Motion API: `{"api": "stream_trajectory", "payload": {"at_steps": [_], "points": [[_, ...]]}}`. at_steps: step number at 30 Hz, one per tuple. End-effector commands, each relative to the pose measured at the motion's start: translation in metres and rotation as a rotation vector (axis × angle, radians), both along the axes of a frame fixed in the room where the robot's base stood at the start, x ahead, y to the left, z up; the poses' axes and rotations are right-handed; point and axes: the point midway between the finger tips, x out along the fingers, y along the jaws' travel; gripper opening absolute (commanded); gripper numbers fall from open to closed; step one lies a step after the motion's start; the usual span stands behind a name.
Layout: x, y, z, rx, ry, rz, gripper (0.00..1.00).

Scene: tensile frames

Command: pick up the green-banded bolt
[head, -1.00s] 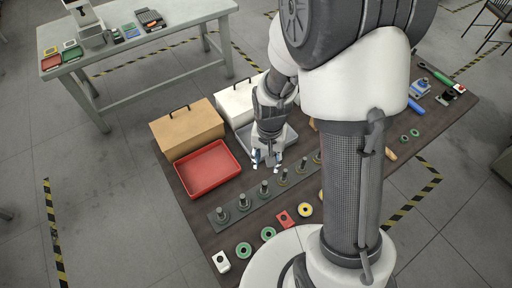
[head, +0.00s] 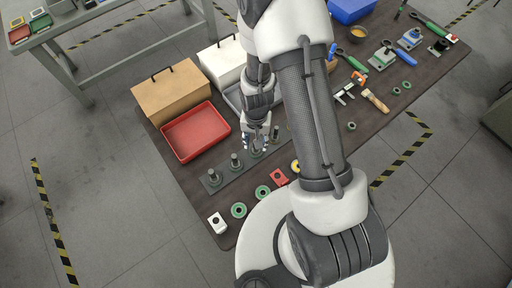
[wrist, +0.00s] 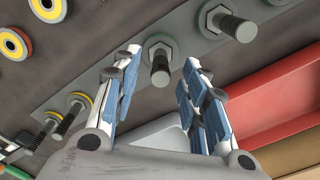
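The green-banded bolt (wrist: 160,68) stands upright in a dark strip, a green ring around its base. In the wrist view it shows between the fingertips of my gripper (wrist: 160,60). The gripper is open, one finger to each side of the bolt, and not visibly touching it. In the head view my gripper (head: 258,143) points down over the bolt row and partly hides this bolt. A neighbouring bolt (wrist: 230,24) also has a greenish ring at its base. Another bolt (wrist: 72,118) on the left has a yellow ring.
A red tray (head: 196,132) lies beside the strip (head: 222,179); its wall (wrist: 275,110) is close on the right in the wrist view. Cardboard (head: 172,90) and white boxes stand behind. Green rings (head: 239,210), a red part and tools lie on the dark table.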

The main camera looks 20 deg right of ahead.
Motion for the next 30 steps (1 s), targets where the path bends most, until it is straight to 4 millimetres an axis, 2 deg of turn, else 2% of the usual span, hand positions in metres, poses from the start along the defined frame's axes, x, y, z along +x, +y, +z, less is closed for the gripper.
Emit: {"api": "stream_trajectory", "payload": {"at_steps": [1, 6, 14, 30], "points": [[-0.001, 0.001, -0.012, 0.001, 0.003, 0.001, 0.40], [-0.001, 0.000, -0.029, 0.000, 0.001, 0.000, 0.40], [0.000, 0.000, -0.030, 0.000, -0.001, 0.000, 0.40], [0.000, 0.000, -0.030, 0.000, 0.000, 0.000, 0.04]]}}
